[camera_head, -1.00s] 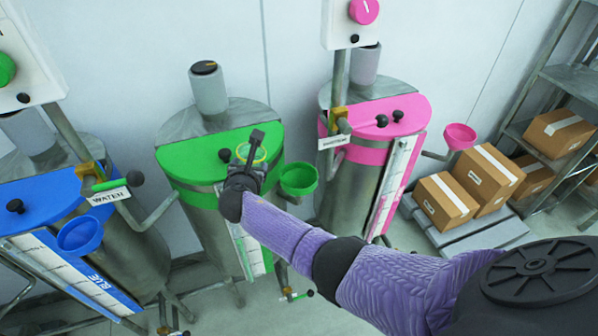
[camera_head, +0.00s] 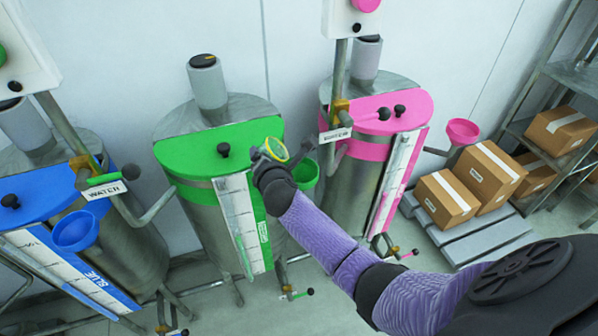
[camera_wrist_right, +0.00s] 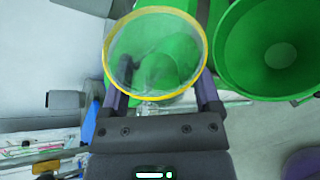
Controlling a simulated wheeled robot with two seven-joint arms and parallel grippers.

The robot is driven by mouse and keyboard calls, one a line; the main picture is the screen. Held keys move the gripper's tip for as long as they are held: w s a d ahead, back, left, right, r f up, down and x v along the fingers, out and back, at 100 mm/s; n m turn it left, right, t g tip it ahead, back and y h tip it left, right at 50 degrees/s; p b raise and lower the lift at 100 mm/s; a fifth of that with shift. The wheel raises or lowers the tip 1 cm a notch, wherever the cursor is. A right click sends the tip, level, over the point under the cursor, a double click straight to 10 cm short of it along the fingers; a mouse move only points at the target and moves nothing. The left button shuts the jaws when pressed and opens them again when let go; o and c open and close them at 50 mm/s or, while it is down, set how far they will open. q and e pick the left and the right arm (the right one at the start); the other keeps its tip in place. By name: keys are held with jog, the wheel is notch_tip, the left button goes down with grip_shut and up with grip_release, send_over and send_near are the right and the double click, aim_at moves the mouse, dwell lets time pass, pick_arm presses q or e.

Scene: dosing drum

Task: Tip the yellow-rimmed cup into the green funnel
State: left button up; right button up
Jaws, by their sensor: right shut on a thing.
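The yellow-rimmed cup (camera_head: 276,149) is clear and held in my right gripper (camera_head: 266,158), in front of the green drum's top. In the head view its rim is tilted toward the right. In the right wrist view the cup (camera_wrist_right: 156,58) sits between the two fingers of my right gripper (camera_wrist_right: 160,88), which is shut on it; green shows through its wall. The green funnel (camera_head: 306,173) is just right of the cup, partly behind my gripper and arm. It also shows in the right wrist view (camera_wrist_right: 268,50), close beside the cup with a small gap. My left gripper is not seen.
The green drum (camera_head: 190,153) stands in the middle. The blue drum (camera_head: 45,195) with a blue funnel (camera_head: 76,232) is at left, the pink drum (camera_head: 385,112) with a pink funnel (camera_head: 462,131) at right. Cardboard boxes (camera_head: 446,198) stand on a pallet at far right.

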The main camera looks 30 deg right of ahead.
jog(key=shift+r, duration=0.2)
jog(key=shift+r+m+t+y, duration=0.2)
jog(key=shift+m+t+y, duration=0.1)
jog(key=shift+m, duration=0.3)
jog(key=shift+f+m+t+y+b, duration=0.3)
jog(key=shift+f+m+b, duration=0.25)
jog(key=shift+b, duration=0.9)
jog(key=shift+s+r+m, duration=0.1)
jog(key=shift+r+m, duration=0.15)
jog(key=shift+r, duration=0.1)
jog(key=shift+d+r+m+t+b, duration=0.1)
jog(key=shift+m+t+b, duration=0.2)
jog(key=shift+d+r, duration=0.15)
